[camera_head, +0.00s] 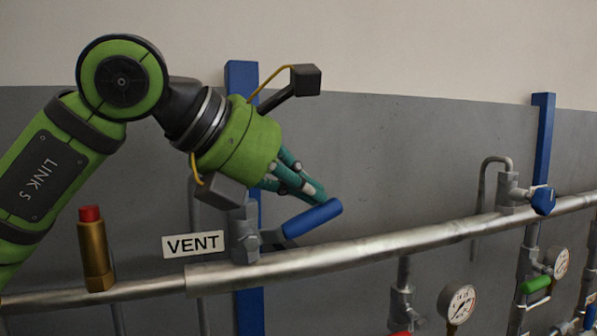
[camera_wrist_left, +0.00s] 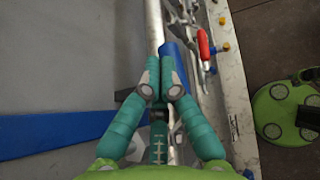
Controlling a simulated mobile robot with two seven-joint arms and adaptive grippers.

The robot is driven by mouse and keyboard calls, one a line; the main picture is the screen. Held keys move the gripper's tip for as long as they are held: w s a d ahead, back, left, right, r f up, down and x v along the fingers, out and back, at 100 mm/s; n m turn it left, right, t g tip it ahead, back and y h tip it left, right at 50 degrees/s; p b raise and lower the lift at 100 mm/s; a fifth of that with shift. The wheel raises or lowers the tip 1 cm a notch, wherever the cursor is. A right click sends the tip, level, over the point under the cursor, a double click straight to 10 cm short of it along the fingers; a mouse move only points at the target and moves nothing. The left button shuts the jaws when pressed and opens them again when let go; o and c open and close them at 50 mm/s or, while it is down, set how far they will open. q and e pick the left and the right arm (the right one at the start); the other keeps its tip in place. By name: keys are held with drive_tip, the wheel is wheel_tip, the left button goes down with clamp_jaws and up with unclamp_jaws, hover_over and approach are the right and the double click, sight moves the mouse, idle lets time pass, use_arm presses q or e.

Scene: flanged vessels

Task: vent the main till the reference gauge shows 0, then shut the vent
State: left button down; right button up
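The vent valve (camera_head: 243,236) stands on the steel main pipe (camera_head: 300,262) beside the VENT sign (camera_head: 193,244). Its blue lever (camera_head: 312,219) points right and slightly up, off the line of the pipe. My left gripper (camera_head: 320,194) is at the lever's far end, fingertips right by its upper side; I cannot tell if they touch. In the left wrist view the fingers (camera_wrist_left: 161,82) are together with nothing seen between them, and the blue lever (camera_wrist_left: 172,48) shows just past the tips. A gauge (camera_head: 458,303) hangs below the pipe; its reading is too small to tell. My right gripper is not seen.
A brass fitting with a red cap (camera_head: 91,213) stands on the pipe at left. A second valve with a blue handle (camera_head: 543,200), another gauge (camera_head: 557,262) and a green handle (camera_head: 535,284) are at right. Blue posts (camera_head: 543,140) stand against the grey wall.

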sight(318, 206)
use_arm(q)
drive_tip(key=shift+d+f+y, duration=0.2)
drive_tip(key=shift+d+y, duration=0.1)
drive_tip(key=shift+y, duration=0.1)
drive_tip(key=shift+d+f, duration=0.3)
drive_tip(key=shift+f, duration=0.25)
drive_tip(key=shift+w+d+f+b, duration=0.2)
drive_tip(key=shift+f+b, duration=0.2)
drive_tip(key=shift+f, duration=0.1)
drive_tip(key=shift+r, duration=0.1)
